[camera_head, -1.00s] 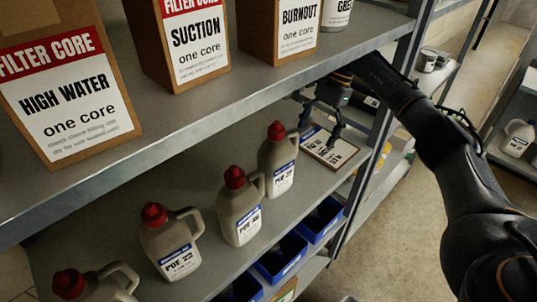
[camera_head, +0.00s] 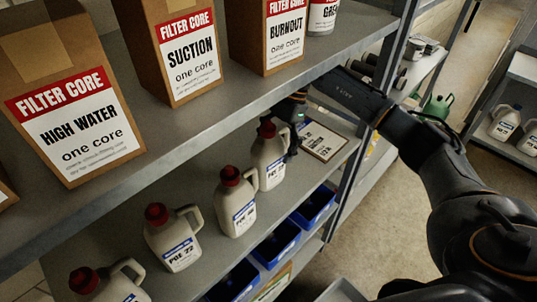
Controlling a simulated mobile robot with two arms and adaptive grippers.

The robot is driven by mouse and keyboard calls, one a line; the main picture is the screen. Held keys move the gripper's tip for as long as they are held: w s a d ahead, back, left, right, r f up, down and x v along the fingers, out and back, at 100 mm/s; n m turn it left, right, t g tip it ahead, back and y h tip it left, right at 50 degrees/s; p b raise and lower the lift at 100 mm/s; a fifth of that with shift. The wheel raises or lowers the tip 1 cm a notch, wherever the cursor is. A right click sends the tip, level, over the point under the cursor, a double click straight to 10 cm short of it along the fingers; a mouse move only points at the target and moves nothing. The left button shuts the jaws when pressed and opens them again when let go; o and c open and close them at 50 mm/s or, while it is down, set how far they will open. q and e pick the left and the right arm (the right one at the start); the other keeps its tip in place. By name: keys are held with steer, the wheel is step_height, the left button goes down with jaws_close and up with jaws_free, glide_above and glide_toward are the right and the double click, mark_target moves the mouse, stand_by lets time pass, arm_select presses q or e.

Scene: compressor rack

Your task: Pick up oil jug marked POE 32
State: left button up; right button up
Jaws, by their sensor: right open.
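Several beige oil jugs with red caps stand in a row on the lower shelf. The farthest jug (camera_head: 268,165) has a blue and white label that is too small to read surely; it may be the POE 32. The middle jug (camera_head: 236,205) also has a label that I cannot read surely. A nearer jug (camera_head: 172,242) reads POE 22. My right gripper (camera_head: 292,140) is open at the upper right side of the farthest jug, by its handle. Its fingers are partly hidden, so I cannot tell whether they touch. My left gripper is not in view.
The upper shelf edge (camera_head: 215,112) runs close above the jugs and my right wrist. Filter core boxes (camera_head: 75,125) stand on it. A clipboard-like sign (camera_head: 322,141) lies beyond the farthest jug. Blue bins (camera_head: 276,243) sit below. A rack post (camera_head: 350,185) stands at the right.

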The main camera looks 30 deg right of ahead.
steer(key=shift+a+f+p, duration=0.2)
steer(key=shift+f+p, duration=0.1)
steer(key=shift+f, duration=0.15)
steer(key=shift+d+f, duration=0.1)
steer(key=shift+f, duration=0.1)
jaws_close()
steer(key=shift+w+r, duration=0.1)
steer(key=shift+r, duration=0.05)
